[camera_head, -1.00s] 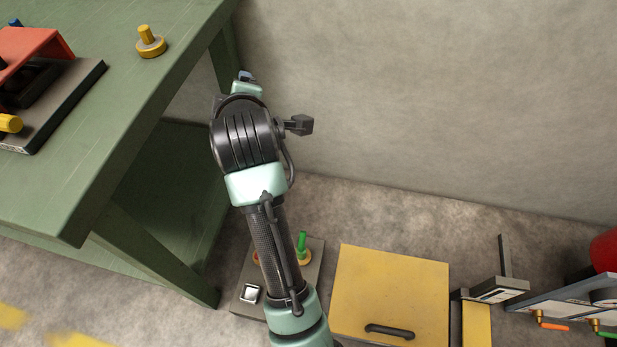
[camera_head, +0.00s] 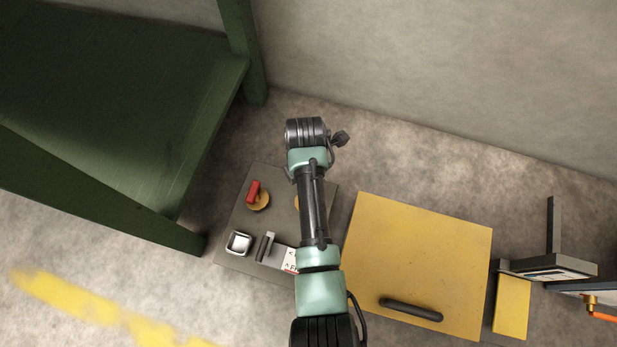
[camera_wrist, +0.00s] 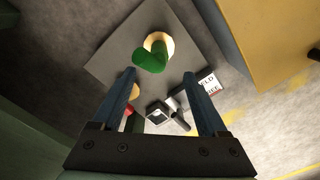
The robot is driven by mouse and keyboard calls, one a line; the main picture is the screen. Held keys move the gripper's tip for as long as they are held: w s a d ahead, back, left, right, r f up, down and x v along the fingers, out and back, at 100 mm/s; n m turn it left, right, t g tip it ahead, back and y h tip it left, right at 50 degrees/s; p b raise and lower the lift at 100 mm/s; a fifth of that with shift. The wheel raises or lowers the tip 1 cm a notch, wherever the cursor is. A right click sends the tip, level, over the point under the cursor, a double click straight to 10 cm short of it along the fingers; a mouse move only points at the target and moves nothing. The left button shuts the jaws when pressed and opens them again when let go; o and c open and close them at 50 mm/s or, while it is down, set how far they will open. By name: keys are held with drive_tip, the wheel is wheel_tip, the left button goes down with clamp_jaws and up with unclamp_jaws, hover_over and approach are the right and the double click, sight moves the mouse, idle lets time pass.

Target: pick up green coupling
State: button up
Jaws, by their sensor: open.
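The green coupling (camera_wrist: 150,58) shows in the wrist view as a green cylinder at a round tan base (camera_wrist: 160,40) on a grey plate (camera_wrist: 115,60). It lies ahead of and between the two fingertips of my gripper (camera_wrist: 162,82), apart from them. My gripper is open with nothing between its fingers. In the head view my arm hides the green coupling, and only an edge of its base shows beside the arm. The grey plate (camera_head: 232,225) lies on the floor there. My gripper is hidden in the head view.
A red part (camera_head: 253,190) on a tan disc, a square metal socket (camera_head: 238,243) and a small labelled bracket (camera_head: 275,252) are on the plate. A yellow box (camera_head: 415,265) stands close on the right. A green table (camera_head: 225,90) stands at left.

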wheel_tip(320, 180, down, 7)
drive_tip(key=b, duration=0.4)
drive_tip(key=shift+b, duration=0.3)
wheel_tip(320, 180, down, 5)
drive_tip(key=b, duration=0.5)
drive_tip(key=shift+c, duration=0.2)
clamp_jaws()
idle(0.6)
